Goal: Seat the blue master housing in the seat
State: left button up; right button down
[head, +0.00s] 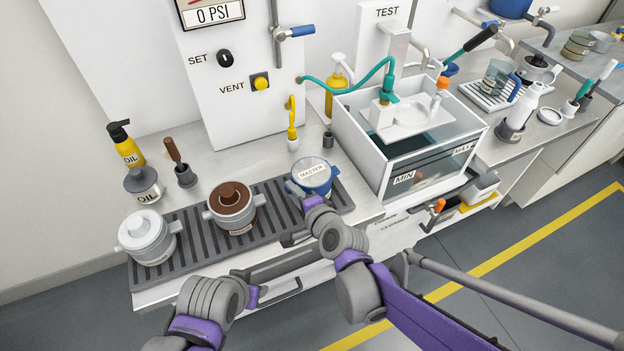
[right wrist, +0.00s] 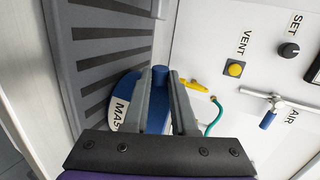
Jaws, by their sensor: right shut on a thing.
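In the right wrist view the fingers (right wrist: 160,100) close on a blue lug of the housing (right wrist: 125,85). A white fixture plate (head: 408,118) sits over the water tank under the TEST sign; I cannot tell whether it is the seat.
The ribbed rack (head: 190,237) also holds a white housing (head: 148,240) and a brown-topped housing (head: 232,208). Oil bottles (head: 127,150) stand behind. The tank (head: 356,135) has high walls and a teal hose (head: 345,85). The bench between rack and tank is narrow.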

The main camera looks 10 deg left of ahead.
jog(key=shift+r+p, duration=1.75)
jog(key=shift+r, duration=0.65)
jog(key=shift+f, duration=0.1)
